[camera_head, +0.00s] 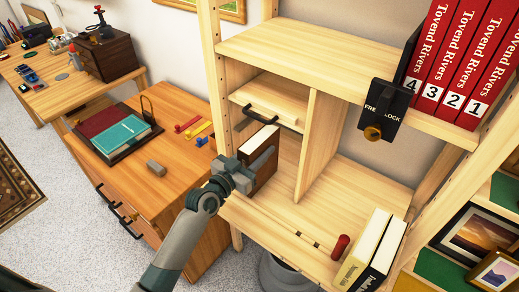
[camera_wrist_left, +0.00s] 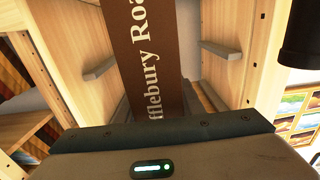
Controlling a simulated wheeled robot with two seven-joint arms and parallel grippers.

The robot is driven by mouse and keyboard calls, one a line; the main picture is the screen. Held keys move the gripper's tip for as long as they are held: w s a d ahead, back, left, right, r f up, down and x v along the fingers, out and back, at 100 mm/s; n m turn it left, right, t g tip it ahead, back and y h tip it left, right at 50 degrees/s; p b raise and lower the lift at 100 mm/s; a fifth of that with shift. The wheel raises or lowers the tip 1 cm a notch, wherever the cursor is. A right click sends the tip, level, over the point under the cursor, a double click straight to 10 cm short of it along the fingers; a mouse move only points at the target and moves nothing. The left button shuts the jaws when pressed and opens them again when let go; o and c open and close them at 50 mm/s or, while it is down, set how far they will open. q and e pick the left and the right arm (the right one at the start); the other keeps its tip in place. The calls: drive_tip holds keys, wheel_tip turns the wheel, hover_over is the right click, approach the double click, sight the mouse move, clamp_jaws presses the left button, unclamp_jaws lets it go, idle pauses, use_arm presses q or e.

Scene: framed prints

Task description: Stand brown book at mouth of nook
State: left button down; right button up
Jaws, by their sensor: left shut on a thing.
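The brown book (camera_head: 262,158) stands upright at the front of the nook (camera_head: 292,150), a wooden shelf compartment with a divider on its right. Its white page edges show on top in the head view. My left gripper (camera_head: 236,174) is shut on the brown book from the front. In the left wrist view the book's brown spine (camera_wrist_left: 150,50) with white lettering rises straight ahead, between the wooden walls of the compartment. The fingertips on the book are mostly hidden. My right gripper is not in view.
A drawer-like panel with a dark handle (camera_head: 270,116) sits above the book. Two pale books (camera_head: 372,250) and a red-handled tool (camera_head: 340,247) are at the shelf's right front. Red binders (camera_head: 465,60) and a black lock box (camera_head: 382,112) are higher right. A desk (camera_head: 165,180) stands left.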

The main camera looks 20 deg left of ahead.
use_arm(q)
drive_tip(key=shift+r, duration=0.1)
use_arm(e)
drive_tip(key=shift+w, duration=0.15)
use_arm(q)
drive_tip(key=c, duration=1.2)
unclamp_jaws()
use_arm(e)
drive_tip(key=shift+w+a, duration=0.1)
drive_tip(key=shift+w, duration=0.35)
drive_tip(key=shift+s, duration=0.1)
